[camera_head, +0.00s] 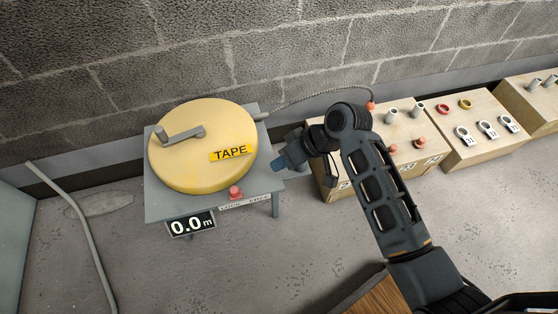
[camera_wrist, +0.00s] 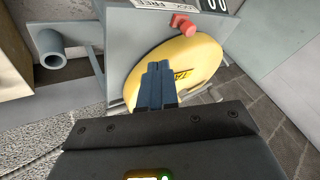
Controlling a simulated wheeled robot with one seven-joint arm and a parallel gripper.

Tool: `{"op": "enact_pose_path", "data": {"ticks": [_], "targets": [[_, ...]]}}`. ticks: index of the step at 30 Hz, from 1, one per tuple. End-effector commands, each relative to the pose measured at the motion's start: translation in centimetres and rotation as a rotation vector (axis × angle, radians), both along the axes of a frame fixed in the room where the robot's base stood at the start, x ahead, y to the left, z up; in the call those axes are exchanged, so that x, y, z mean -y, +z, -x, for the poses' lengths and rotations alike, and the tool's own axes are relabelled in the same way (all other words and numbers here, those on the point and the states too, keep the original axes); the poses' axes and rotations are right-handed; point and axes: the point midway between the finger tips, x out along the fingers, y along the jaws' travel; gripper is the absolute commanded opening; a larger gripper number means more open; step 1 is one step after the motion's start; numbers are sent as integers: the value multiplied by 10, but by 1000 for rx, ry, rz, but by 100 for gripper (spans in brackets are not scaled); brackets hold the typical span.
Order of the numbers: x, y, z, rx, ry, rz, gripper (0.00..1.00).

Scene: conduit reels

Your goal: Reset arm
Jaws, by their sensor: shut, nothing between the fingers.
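My arm reaches up from the lower right of the head view and bends left at its elbow. My gripper (camera_head: 280,163) is beside the right edge of the reel stand, apart from the reel as far as I can tell. In the wrist view my gripper (camera_wrist: 158,68) shows its two fingers together with nothing between them. The yellow tape reel (camera_head: 190,160) with a grey crank lies on the grey stand (camera_head: 160,208). It also shows behind the fingers in the wrist view (camera_wrist: 195,55).
A red knob (camera_head: 235,192) and a display reading 0.0 m (camera_head: 190,224) are on the stand's front. Wooden boxes (camera_head: 470,155) with grey stubs, rings and tags stand along the wall at right. A grey conduit (camera_head: 80,220) lies at left. The floor before the stand is clear.

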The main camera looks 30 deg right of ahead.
Motion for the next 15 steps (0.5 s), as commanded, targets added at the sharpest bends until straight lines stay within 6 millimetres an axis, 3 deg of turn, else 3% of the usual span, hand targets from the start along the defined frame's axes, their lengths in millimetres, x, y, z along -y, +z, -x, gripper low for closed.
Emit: {"op": "enact_pose_path", "data": {"ticks": [11, 15], "targets": [[0, -1, 1, 1, -1, 2, 0], [0, -10, 15, 12, -33, 24, 0]]}}
